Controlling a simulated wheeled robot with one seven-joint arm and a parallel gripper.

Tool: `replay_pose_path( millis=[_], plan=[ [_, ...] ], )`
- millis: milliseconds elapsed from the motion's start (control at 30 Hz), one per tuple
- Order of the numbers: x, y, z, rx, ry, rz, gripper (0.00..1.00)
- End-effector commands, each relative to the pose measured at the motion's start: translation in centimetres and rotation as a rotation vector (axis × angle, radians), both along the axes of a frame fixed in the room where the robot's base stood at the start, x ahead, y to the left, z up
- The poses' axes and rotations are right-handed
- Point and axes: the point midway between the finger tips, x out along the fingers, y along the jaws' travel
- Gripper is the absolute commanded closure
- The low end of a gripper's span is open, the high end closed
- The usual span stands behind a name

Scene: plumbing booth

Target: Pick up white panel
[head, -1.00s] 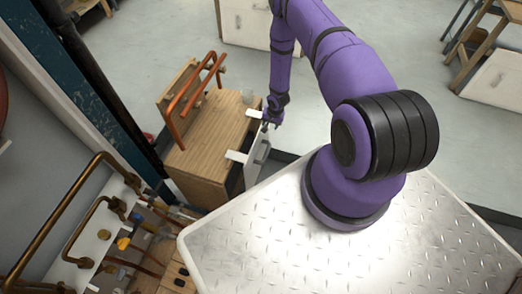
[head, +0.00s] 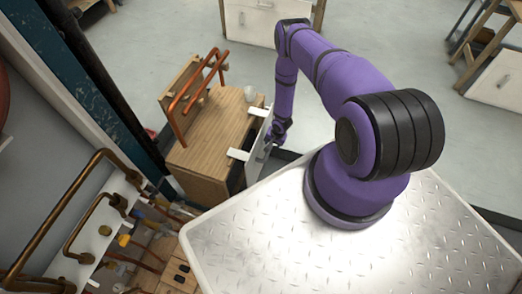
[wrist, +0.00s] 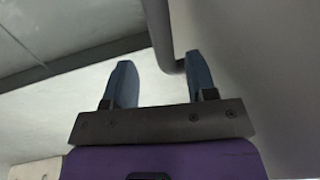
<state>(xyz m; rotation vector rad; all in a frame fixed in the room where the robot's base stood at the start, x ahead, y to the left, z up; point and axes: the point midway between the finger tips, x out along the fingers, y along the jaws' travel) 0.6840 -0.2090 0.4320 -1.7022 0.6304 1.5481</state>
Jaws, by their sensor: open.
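The white panel (head: 257,150) stands upright against the right side of a wooden cabinet, with white tabs reaching over the cabinet top. My gripper (head: 267,142) is beside the panel's right face in the head view; its fingertips are small and partly hidden there. In the wrist view my gripper (wrist: 160,62) shows two blue-grey fingers spread apart with nothing clasped between them. A grey bent bar (wrist: 160,35) appears beyond and between the fingertips; whether it touches them I cannot tell.
Brass pipes (head: 70,205) and loose fittings are at lower left. My metal-topped base is close to the panel.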

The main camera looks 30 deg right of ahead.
Motion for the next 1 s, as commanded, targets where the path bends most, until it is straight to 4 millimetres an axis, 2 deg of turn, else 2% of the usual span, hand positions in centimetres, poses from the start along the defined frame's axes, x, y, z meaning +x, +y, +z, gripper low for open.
replay_pose_path(
  millis=[300,633,667,867,1000],
  plan=[
    [1.0,0.7,-3.8,0.001,0.000,0.000,0.48],
    [1.1,0.8,-4.3,0.001,0.001,0.000,0.48],
    [1.1,0.8,-4.3,0.001,0.001,0.000,0.53],
    [1.1,0.8,-4.3,0.001,0.001,0.000,0.99],
    [1.1,0.7,-4.3,0.001,0.001,-0.001,1.00]
  ],
)
